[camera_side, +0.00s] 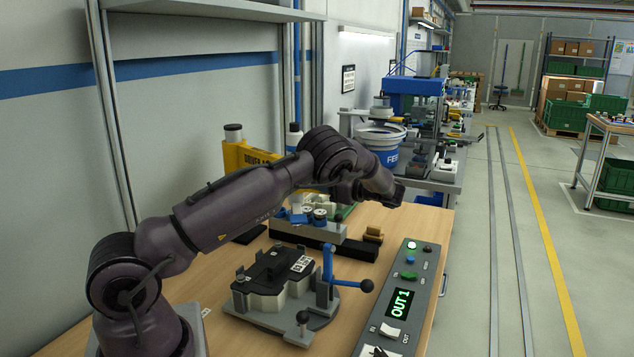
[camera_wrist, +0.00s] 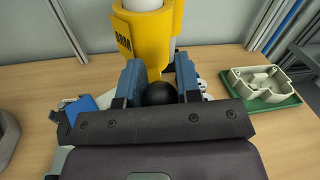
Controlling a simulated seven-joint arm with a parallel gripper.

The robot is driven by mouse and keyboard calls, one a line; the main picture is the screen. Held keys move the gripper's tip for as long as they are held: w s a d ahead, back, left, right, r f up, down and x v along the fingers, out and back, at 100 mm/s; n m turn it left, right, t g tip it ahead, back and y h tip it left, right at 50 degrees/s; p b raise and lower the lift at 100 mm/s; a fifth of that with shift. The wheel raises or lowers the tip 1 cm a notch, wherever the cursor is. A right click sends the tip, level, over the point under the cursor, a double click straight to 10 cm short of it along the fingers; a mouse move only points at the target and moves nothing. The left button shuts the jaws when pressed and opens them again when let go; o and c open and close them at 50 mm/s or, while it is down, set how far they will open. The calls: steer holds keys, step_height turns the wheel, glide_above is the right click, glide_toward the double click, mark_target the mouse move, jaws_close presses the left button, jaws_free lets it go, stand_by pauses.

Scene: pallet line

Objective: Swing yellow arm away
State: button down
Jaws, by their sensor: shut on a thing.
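The yellow arm (camera_side: 247,156), with dark lettering on its side, stands near the wall behind my arm in the side view. In the wrist view its yellow body (camera_wrist: 150,38) is just ahead of my gripper, with a white cylinder in its top. My gripper (camera_wrist: 160,84) has its blue fingers on either side of a black ball knob (camera_wrist: 159,94), shut on it at the yellow arm's near side. The knob's link to the yellow arm is mostly hidden. My fingers are not clearly seen in the side view.
A fixture with a black block (camera_side: 273,267) and a blue lever clamp (camera_side: 328,268) stands in front. A pale part lies on a green tray (camera_wrist: 289,102) at right. The wall is close behind.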

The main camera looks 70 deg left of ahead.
steer(key=shift+w+a, duration=0.1)
steer(key=shift+w, duration=0.1)
steer(key=c, duration=0.8)
jaws_free()
steer(key=v, duration=1.3)
steer(key=shift+w, duration=0.1)
